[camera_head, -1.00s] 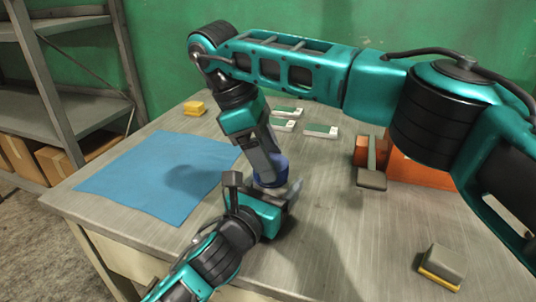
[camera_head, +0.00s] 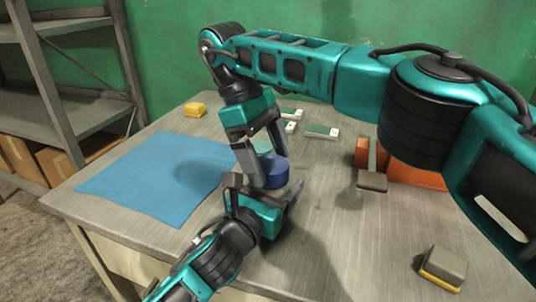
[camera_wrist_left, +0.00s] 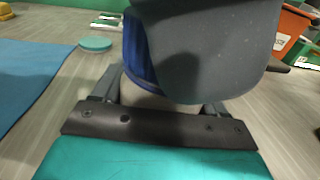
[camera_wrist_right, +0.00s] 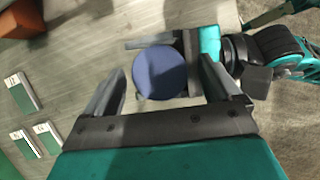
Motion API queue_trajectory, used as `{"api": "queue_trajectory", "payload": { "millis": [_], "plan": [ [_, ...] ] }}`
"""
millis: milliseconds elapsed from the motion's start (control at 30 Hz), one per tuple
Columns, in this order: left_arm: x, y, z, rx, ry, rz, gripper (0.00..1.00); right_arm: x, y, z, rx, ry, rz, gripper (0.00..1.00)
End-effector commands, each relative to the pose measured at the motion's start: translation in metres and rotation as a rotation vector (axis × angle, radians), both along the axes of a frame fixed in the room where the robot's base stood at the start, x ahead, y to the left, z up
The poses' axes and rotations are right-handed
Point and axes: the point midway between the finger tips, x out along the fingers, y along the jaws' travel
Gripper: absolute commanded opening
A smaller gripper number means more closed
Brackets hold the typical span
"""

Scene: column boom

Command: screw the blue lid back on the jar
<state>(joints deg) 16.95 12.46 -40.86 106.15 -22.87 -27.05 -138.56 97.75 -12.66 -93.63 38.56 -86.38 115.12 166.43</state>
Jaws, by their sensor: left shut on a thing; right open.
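The blue lid (camera_head: 274,172) sits on top of the jar; it also shows in the right wrist view (camera_wrist_right: 160,73). My left gripper (camera_head: 262,192) is shut on the jar, whose pale body (camera_wrist_left: 150,98) shows below the lid in the left wrist view. In the head view the jar body is mostly hidden. My right gripper (camera_head: 266,163) is open, pointing down at the lid, with its fingers on either side of it. One right finger (camera_wrist_left: 205,50) blocks much of the left wrist view. Whether the fingers touch the lid, I cannot tell.
A teal disc (camera_wrist_left: 95,44) lies on the table behind the jar. A blue mat (camera_head: 150,180) lies left.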

Motion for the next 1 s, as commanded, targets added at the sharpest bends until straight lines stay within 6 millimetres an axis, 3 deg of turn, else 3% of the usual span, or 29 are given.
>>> {"api": "queue_trajectory", "payload": {
  "millis": [133,433,733,833,1000],
  "plan": [
    [0.000,0.000,-0.002,0.001,0.004,0.001,0.00,0.000,0.000,0.006,-0.001,-0.002,-0.001,0.90],
    [0.000,0.000,-0.002,0.000,0.003,0.000,0.00,0.000,0.000,0.042,-0.002,-0.003,-0.001,0.90],
    [0.000,0.000,-0.002,0.000,0.003,0.000,0.00,0.000,0.000,0.045,0.001,0.000,0.000,0.90],
    [0.000,0.000,-0.002,0.000,0.003,0.000,0.00,0.000,0.000,0.045,0.002,0.003,0.008,0.86],
    [0.000,0.000,-0.002,0.000,0.003,0.000,0.00,0.001,-0.001,0.045,0.035,0.043,0.130,0.86]
  ]
}}
